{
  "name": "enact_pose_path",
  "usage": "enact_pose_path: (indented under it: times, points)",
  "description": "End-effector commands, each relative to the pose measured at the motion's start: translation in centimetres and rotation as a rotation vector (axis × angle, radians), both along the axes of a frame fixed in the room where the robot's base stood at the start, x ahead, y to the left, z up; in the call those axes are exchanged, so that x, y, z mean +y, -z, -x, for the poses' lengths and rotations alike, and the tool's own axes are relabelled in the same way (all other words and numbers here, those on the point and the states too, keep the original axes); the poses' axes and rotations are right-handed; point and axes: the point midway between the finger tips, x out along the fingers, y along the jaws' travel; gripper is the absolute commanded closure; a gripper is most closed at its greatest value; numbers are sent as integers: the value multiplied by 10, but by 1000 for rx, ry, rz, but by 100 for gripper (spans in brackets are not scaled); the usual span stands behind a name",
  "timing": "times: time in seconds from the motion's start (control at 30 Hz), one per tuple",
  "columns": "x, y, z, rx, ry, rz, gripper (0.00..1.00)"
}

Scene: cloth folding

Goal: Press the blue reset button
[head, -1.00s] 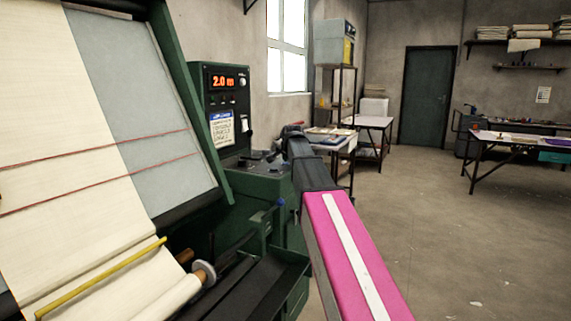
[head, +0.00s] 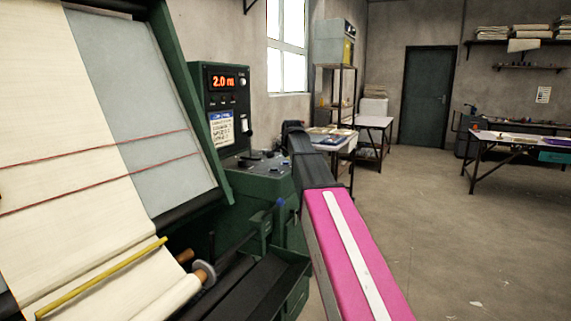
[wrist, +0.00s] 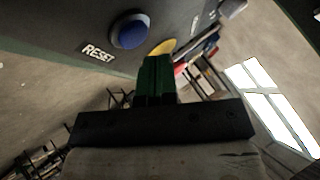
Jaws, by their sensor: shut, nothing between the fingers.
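The blue reset button (wrist: 130,33) is a round, domed button on a dark panel at the top of the wrist view, with a white RESET label (wrist: 98,51) beside it. My gripper (wrist: 156,62) shows as green fingers held together, with nothing between them. Its tips appear just below and right of the button in that view; I cannot tell how far they are from the panel. In the head view my pink arm reaches toward the green machine's console (head: 255,165); the fingers and the reset button cannot be made out there.
A yellow round part (wrist: 163,48) sits right of the button, partly behind my fingers. The green machine carries cream cloth (head: 70,130) on a sloped board and a red display (head: 222,82) reading about 2.0 m.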

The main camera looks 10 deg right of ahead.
Motion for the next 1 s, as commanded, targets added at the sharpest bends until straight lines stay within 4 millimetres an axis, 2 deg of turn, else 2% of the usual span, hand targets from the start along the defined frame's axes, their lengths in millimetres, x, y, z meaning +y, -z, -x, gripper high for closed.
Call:
enact_pose_path:
  times: [0.6, 1.0]
  points:
    - [0, -47, -1, -1, 0, 0, 100]
    - [0, -48, 0, 0, 0, 0, 100]
